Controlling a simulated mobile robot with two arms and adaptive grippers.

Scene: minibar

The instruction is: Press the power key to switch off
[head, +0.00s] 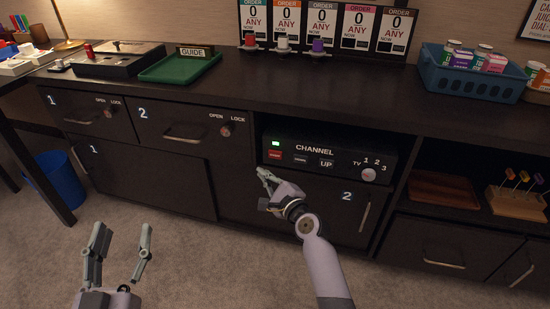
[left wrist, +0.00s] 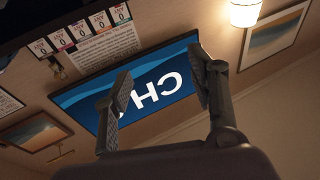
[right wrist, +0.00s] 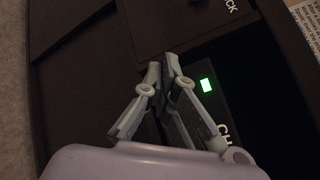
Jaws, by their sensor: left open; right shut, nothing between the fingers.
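The black channel box (head: 330,160) sits in an open shelf slot of the cabinet. Its red power key (head: 275,155) is at the left of its front, below a lit green light (head: 276,144). The light also shows in the right wrist view (right wrist: 207,85); the red key is hidden there. My right gripper (head: 262,172) is shut and empty, its fingertips just below and left of the red key, seemingly apart from it. In the right wrist view its fingertips (right wrist: 168,62) are left of the light. My left gripper (head: 121,228) is open and empty, low at the left.
A grey key and an UP key (head: 326,163) sit right of the red one, with a TV knob (head: 369,174) beyond. Cabinet doors and handles surround the box. A screen (left wrist: 155,90) in the left wrist view is lit blue with white letters. Open carpet lies in front.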

